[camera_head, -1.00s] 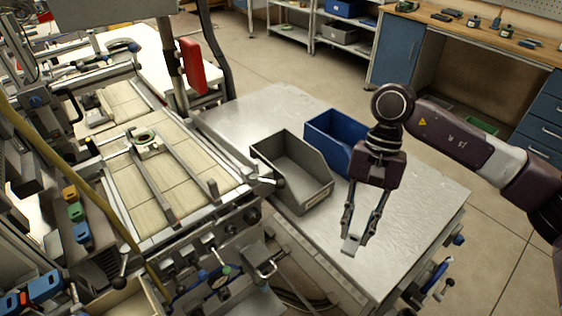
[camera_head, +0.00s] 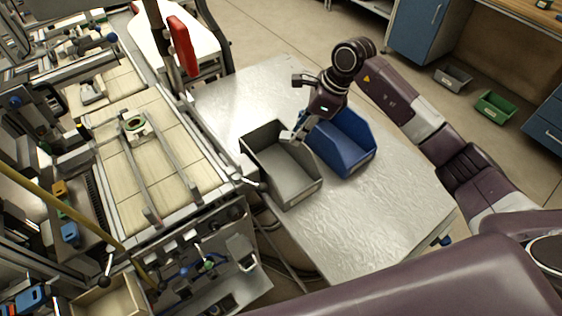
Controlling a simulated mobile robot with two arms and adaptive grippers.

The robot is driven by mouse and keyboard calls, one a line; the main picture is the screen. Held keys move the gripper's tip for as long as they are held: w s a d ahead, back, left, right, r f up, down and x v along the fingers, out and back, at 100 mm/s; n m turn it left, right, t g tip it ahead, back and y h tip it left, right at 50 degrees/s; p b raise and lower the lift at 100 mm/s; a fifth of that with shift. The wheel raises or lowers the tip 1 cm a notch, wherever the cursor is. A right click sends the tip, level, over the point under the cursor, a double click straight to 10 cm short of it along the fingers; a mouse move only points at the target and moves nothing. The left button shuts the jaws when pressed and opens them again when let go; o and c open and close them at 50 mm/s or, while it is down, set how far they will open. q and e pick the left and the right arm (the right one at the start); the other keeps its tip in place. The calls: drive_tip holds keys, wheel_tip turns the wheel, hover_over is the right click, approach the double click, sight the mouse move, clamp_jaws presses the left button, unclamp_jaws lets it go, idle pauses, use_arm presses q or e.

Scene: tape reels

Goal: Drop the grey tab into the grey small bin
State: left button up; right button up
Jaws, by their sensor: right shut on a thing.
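The grey small bin (camera_head: 303,192) stands open on the metal-topped table, left of a blue bin. My right gripper (camera_head: 293,134) is over the bin's back right edge, tilted down and to the left. It is shut on the small grey tab (camera_head: 288,138), which shows at the fingertips above the bin's opening. The tab is small and partly hidden by the fingers. How high it is above the bin's rim is hard to tell. My left gripper is not in view.
The blue bin (camera_head: 352,163) stands right beside the grey one, partly behind my right wrist. The metal table (camera_head: 375,222) is clear to the front and right. A machine with a tiled bed (camera_head: 165,165) borders the table on the left.

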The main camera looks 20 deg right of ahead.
wheel_tip(320, 180, down, 5)
drive_tip(key=shift+f+b, duration=0.2)
drive_tip(key=shift+b, duration=0.85)
drive_tip(key=o, duration=0.8)
